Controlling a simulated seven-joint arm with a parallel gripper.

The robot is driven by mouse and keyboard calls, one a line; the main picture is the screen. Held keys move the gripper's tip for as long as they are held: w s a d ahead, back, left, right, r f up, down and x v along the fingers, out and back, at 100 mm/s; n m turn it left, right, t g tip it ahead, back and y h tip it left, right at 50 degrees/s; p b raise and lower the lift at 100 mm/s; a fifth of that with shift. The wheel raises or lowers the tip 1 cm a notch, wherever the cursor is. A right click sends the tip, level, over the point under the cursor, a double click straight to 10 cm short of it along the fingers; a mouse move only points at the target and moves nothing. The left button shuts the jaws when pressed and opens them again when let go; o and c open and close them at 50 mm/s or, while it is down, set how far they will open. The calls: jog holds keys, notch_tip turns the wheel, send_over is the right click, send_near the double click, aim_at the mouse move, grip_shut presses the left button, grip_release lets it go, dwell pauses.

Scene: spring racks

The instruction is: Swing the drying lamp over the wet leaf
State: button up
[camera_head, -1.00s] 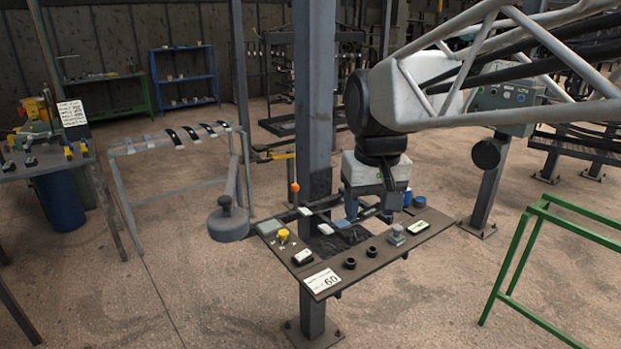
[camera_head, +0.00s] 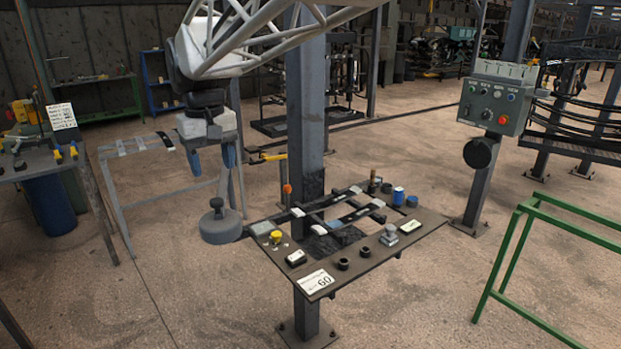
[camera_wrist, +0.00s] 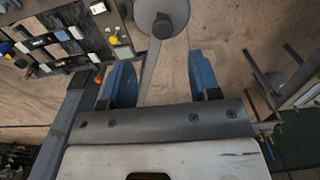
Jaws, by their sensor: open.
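The drying lamp, as I take it, is a grey round head (camera_head: 220,227) with a knob on top, left of the work board (camera_head: 327,264). In the wrist view the lamp head (camera_wrist: 163,20) lies beyond my fingertips, and its grey arm (camera_wrist: 151,72) runs back between my fingers. My gripper (camera_head: 212,165) points down above the lamp, open, with its blue fingers apart. It also shows in the wrist view (camera_wrist: 162,75), with no visible contact. Strips with pale patches lie in a dark rack (camera_head: 378,204) on the board; I cannot tell which leaf is wet.
A thick post (camera_head: 306,120) rises behind the board, right of my gripper. A grey frame (camera_head: 118,200) with strips on top stands at left. A control box (camera_head: 495,105) and green frame (camera_head: 500,265) stand at right. A bench (camera_head: 30,165) is far left.

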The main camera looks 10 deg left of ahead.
aim_at(217, 200)
jog(key=shift+a, duration=0.2)
jog(key=shift+f, duration=0.15)
jog(key=shift+f, duration=3.8)
grip_shut()
